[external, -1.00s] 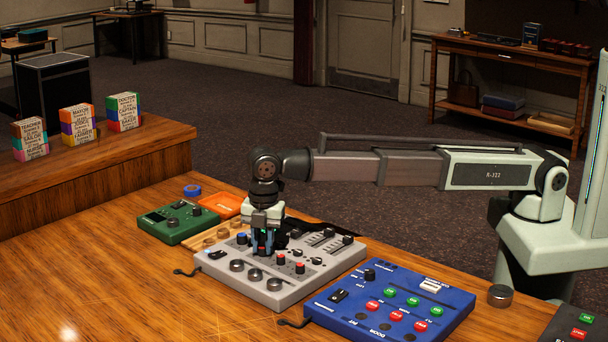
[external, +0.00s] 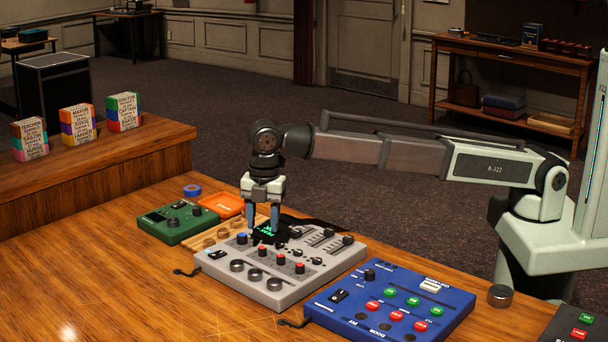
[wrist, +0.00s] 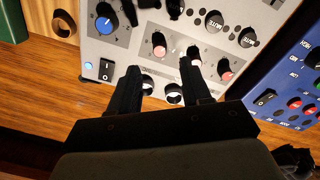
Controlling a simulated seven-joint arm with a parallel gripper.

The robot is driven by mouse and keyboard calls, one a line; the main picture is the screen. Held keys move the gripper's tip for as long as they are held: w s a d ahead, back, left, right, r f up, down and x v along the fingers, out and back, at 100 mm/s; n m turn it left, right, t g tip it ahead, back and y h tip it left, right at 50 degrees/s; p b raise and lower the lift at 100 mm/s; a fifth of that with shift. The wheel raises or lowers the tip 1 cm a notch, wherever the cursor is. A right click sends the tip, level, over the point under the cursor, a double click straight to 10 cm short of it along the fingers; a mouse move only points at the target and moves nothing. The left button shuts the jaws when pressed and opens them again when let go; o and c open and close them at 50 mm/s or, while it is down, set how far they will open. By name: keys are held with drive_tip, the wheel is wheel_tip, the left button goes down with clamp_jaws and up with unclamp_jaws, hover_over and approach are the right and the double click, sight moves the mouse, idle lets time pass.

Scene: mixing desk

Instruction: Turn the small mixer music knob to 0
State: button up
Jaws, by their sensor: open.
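I cannot read which knob is marked music. My gripper (external: 262,228) is open above the left back part of the mixer, pointing down, with nothing between its fingers. In the wrist view the open fingers (wrist: 160,68) reach over the mixer's front part. A red-capped knob (wrist: 159,45) shows just beyond the gap between them. A blue-capped knob (wrist: 104,22) is to the left. A smaller green box with knobs (external: 178,222) lies left of the mixer.
A blue panel (external: 395,308) with red and green buttons sits right of the mixer. An orange tray (external: 228,203) and a blue tape roll (external: 192,190) lie behind. The front left desk is clear.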

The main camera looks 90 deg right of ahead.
sight(265, 248)
wheel_tip(265, 248, up, 8)
drive_tip(key=shift+s+f, duration=0.15)
drive_tip(key=shift+f, duration=0.1)
